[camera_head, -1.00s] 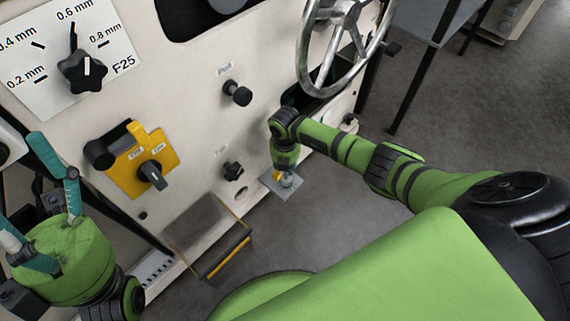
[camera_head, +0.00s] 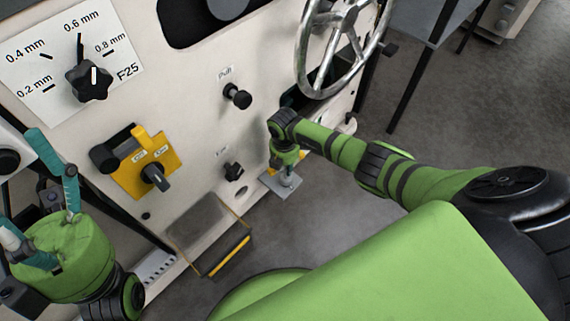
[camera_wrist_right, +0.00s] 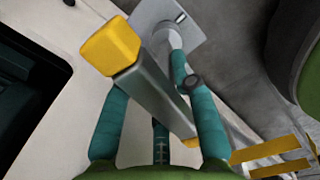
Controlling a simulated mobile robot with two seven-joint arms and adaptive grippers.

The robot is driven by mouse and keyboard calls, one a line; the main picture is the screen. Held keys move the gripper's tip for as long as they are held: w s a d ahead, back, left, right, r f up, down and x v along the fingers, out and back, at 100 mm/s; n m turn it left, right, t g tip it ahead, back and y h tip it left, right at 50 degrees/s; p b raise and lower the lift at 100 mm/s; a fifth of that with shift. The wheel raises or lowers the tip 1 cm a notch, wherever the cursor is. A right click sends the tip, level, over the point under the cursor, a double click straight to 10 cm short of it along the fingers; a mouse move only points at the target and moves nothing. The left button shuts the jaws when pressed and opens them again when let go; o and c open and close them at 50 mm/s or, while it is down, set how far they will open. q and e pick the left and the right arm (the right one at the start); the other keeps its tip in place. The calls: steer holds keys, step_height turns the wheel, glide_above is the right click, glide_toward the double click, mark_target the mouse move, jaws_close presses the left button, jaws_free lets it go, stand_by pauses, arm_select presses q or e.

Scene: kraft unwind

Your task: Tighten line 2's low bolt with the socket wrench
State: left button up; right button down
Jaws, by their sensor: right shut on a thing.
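The socket wrench (camera_wrist_right: 160,98) is a grey bar with a yellow block at its near end, held in the right wrist view. The teal fingers of my right gripper (camera_wrist_right: 152,100) are shut on it. In the head view my right gripper (camera_head: 284,160) hangs by the low front of the machine, mostly hidden by its wrist. A silver post (camera_head: 288,180) stands on a grey foot plate (camera_head: 270,184) just below it; the plate also shows in the right wrist view (camera_wrist_right: 190,22). Whether the socket sits on the bolt is hidden. My left gripper (camera_head: 45,215) is open and empty at the left.
The white machine panel (camera_head: 195,95) carries a black dial (camera_head: 90,82), a yellow switch plate (camera_head: 130,178), black knobs (camera_head: 238,97) and a large handwheel (camera_head: 343,50). A grey step (camera_head: 205,228) juts out low, left of the right gripper. Open floor lies in front.

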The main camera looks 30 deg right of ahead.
steer(key=shift+r, duration=0.1)
stand_by(0.3)
steer(key=shift+r+p, duration=2.5)
steer(key=shift+p, duration=0.1)
steer(key=shift+f, duration=0.1)
